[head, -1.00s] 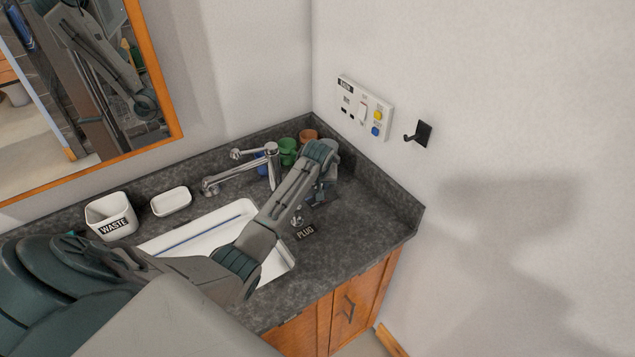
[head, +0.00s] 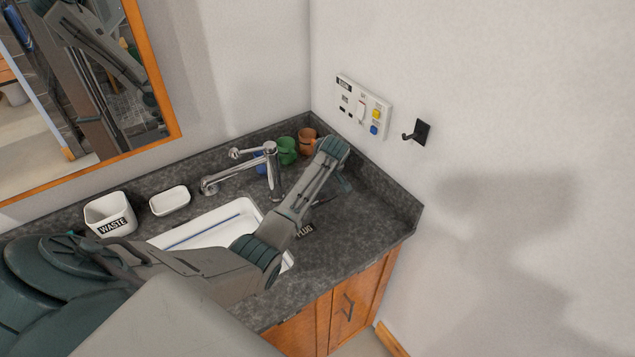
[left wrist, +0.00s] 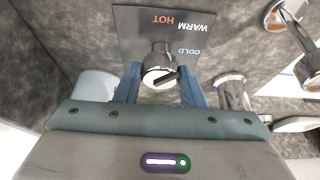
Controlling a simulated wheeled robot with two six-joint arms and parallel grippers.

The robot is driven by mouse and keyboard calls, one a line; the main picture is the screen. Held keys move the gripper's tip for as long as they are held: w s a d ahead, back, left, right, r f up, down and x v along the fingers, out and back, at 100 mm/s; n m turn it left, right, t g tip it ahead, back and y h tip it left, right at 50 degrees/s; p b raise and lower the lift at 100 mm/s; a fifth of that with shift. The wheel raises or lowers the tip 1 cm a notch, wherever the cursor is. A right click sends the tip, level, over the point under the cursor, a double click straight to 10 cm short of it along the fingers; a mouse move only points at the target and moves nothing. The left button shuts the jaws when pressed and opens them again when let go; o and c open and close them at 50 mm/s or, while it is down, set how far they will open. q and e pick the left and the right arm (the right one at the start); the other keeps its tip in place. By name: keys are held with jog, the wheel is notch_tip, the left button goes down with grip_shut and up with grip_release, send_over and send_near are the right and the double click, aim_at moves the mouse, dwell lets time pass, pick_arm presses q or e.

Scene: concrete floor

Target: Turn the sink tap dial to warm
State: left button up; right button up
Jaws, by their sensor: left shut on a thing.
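The tap dial (left wrist: 160,62) is a shiny metal knob on a dark plate (left wrist: 130,30) lettered COLD, WARM and HOT, seen in the left wrist view. A black bar on the knob's face slants up to the right, roughly toward COLD; its exact setting is hard to tell. My left gripper (left wrist: 158,88) has its blue fingers on either side of the knob and is shut on it. The chrome tap (head: 272,165) stands left of the arm. My right gripper is not in view.
The white sink (head: 190,236) lies partly under my left arm. A WASTE bin (head: 108,208), a soap dish (head: 170,200) and cups, including a green one (head: 288,150), stand along the back. A socket panel (head: 363,107) and a black hook (head: 420,132) are on the right wall.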

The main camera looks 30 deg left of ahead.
pick_arm(q)
jog(key=shift+r, duration=0.1)
dwell(0.3)
jog(key=o, duration=1)
jog(key=b+v, duration=0.3)
jog(key=v, duration=0.7)
jog(key=shift+d+r+b, duration=0.2)
jog(key=shift+r+b, duration=0.1)
jog(key=shift+b, duration=0.1)
jog(key=shift+s+f, duration=0.1)
